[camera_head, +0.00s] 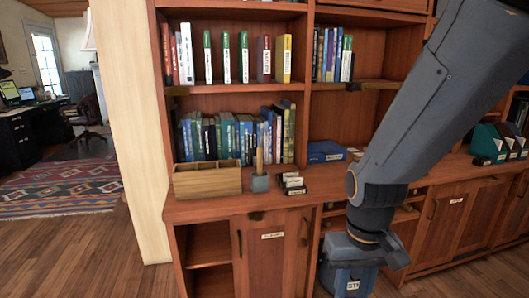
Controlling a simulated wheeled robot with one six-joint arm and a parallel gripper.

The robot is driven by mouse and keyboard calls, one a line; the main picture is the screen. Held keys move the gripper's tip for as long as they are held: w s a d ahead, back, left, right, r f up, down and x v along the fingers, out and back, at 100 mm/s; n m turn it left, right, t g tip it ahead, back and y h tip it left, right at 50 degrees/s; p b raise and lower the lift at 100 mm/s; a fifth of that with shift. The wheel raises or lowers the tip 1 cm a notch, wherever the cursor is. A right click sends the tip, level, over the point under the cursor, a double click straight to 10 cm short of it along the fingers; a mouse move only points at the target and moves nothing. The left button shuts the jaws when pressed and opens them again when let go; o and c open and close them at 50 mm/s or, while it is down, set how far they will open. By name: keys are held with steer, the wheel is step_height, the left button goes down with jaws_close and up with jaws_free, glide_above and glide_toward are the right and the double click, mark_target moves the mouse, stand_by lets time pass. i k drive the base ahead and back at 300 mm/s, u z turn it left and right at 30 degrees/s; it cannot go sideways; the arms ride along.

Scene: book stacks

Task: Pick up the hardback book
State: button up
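A blue book (326,151) lies flat on the wooden counter, in the bay right of the middle divider. Many upright books (230,137) stand in a row in the bay to its left. More books (244,57) stand on the shelf above. I cannot tell for sure which one is the hardback book of the task. My arm crosses the right side of the view, in front of the shelves, and bends down to its lower end near the bottom edge. My gripper's fingers do not show, and I see no book held.
A wooden box (207,181), a small block with a handle (260,181) and a dark card holder (291,184) stand along the counter's front edge. Green and dark holders (490,141) stand on the right counter. Wood floor (120,260) is clear at left.

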mark_target(263, 57)
steer(key=k, duration=0.65)
steer(key=u, duration=0.55)
steer(key=i, duration=0.65)
steer(key=u, duration=0.55)
steer(key=i, duration=0.65)
steer(key=z, duration=0.1)
